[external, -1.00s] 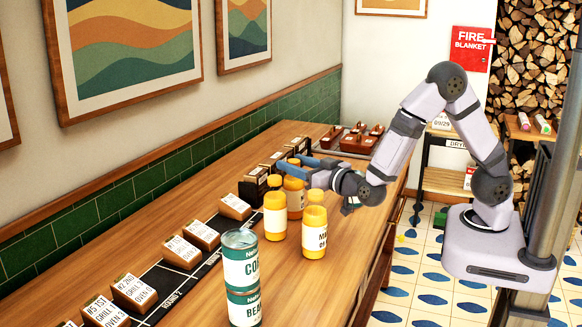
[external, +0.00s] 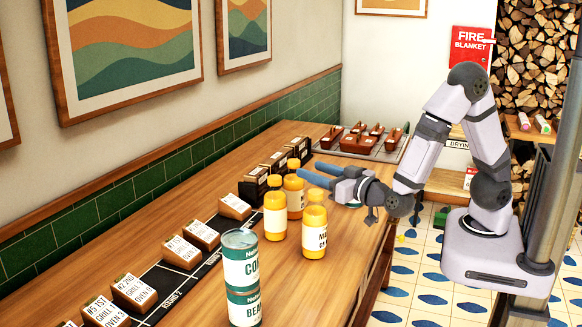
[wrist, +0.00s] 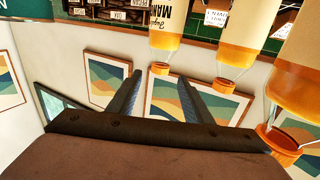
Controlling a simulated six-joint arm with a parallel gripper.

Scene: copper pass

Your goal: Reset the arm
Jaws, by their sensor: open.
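My gripper (external: 315,174) is open and empty in the external view. Its two blue fingers point left, above the wooden counter and close behind the yellow bottles. In the wrist view my gripper (wrist: 157,95) shows its two fingers spread apart with nothing between them. In the wrist view, bottles hang upside down at the top and right, beside the fingers.
Two stacked cans (external: 241,270) stand at the front of the counter (external: 190,305). Label blocks (external: 134,292) line a black strip along the wall side. Dark card holders (external: 262,183) stand farther back. A tray (external: 350,148) of brown items lies at the far end.

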